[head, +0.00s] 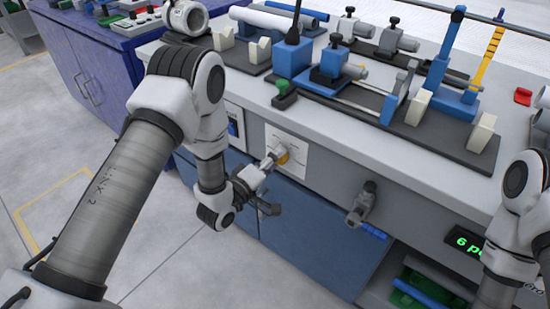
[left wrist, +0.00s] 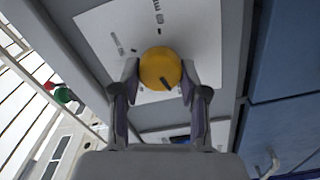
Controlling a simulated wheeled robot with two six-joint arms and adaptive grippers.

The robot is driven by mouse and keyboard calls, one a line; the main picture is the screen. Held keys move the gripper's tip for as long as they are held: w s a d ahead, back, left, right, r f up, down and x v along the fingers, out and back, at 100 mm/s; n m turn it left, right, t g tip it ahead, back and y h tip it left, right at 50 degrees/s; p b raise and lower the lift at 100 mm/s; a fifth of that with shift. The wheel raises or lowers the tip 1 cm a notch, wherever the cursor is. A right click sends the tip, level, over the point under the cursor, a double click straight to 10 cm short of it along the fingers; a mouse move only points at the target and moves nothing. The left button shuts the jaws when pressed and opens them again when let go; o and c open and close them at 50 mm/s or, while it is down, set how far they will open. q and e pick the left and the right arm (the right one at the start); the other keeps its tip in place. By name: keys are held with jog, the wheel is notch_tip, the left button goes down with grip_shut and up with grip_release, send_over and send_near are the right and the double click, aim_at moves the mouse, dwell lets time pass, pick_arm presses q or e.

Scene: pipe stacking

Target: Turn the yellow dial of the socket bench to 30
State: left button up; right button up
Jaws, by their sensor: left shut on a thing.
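The yellow dial (head: 283,158) sits on a white label plate (head: 288,142) on the front face of the bench. My left gripper (head: 274,156) is at the dial, with its fingers around it. In the left wrist view the dial (left wrist: 160,66) is between the two fingertips (left wrist: 160,76), one on each side, and the gripper is shut on it. A dark pointer mark shows on the dial's lower part in that view. Small print on the plate (left wrist: 105,25) is too blurred to read. My right arm shows at the right edge; its gripper is out of view.
The bench top (head: 400,150) above the dial holds blue clamps, pipes and supports. A grey fitting (head: 362,203) juts from the bench front to the right of the dial. A green-lit display (head: 466,243) is further right. Floor at the left is clear.

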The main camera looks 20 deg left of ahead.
pick_arm(q)
jog(key=o, duration=1.1)
jog(key=v, duration=1.2)
